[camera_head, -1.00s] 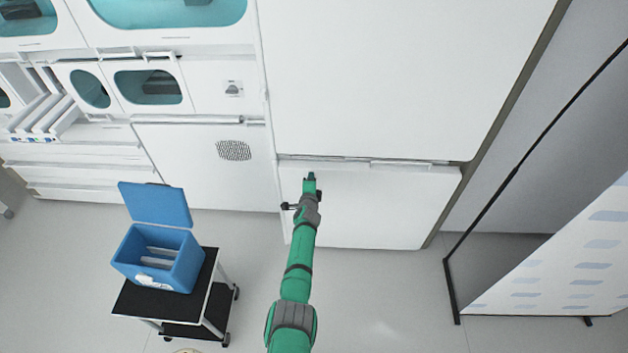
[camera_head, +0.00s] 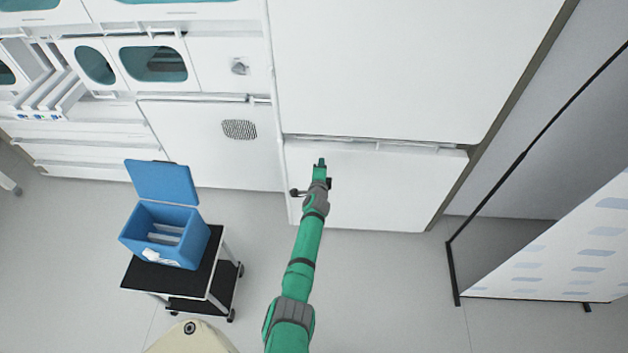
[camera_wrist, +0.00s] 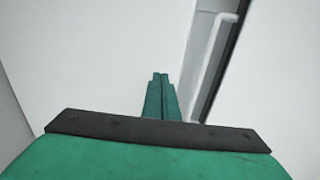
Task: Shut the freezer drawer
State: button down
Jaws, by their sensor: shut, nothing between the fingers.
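The freezer drawer (camera_head: 385,185) is the wide white front low in the middle of the head view, below a large white upper door (camera_head: 390,65). A thin gap and a rail show along its top edge; I cannot tell from here whether it is fully in. My green gripper (camera_head: 320,163) is shut and empty, and it overlaps the left part of the drawer front. In the wrist view its closed fingers (camera_wrist: 160,95) point at a white surface, with a white bar handle (camera_wrist: 212,60) and a dark gap to their right. Contact cannot be made out.
A blue cooler box (camera_head: 165,235) with its lid up stands on a black cart (camera_head: 172,278) at the left. White cabinets (camera_head: 210,140) line the back left. A black-framed panel (camera_head: 560,235) stands at the right. Grey floor between is clear.

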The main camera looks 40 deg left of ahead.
jog(key=s+a+v, duration=0.1)
jog(key=v, duration=0.9)
jog(key=shift+s, duration=0.3)
jog(key=shift+f, duration=0.1)
